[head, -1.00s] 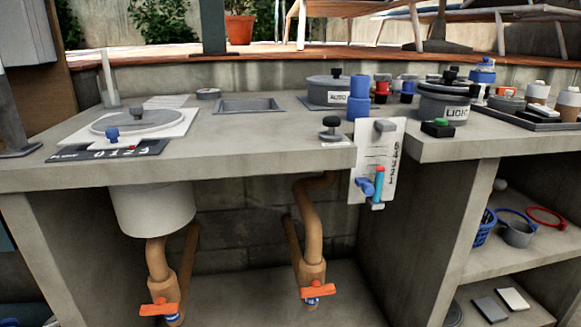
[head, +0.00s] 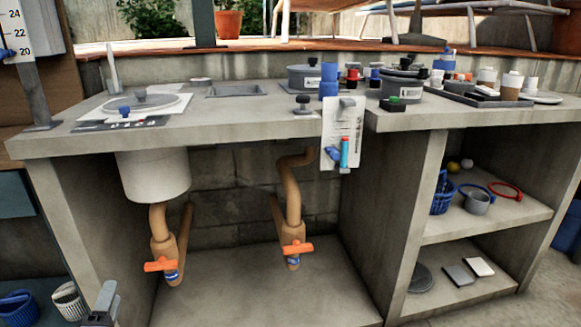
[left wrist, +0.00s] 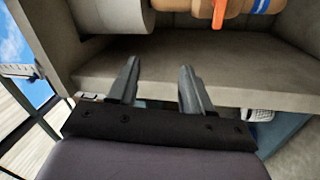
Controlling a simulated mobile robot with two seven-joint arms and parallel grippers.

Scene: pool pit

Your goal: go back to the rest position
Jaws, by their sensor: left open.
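My left gripper (head: 103,298) shows at the bottom left of the head view, low in front of the bench. In the left wrist view the left gripper (left wrist: 156,85) is open, with its two fingers apart and nothing between them. Beyond the fingers there is the bare edge of the bench's lower shelf (left wrist: 200,72). My right gripper is in neither view.
A concrete bench (head: 230,135) spans the head view, with pots and bottles on top. Pipes with orange-handled valves (head: 161,265) hang below it. Baskets (head: 16,307) stand on the lower left. Shelves (head: 480,215) on the right hold a blue basket and flat blocks. Floor at the lower right looks clear.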

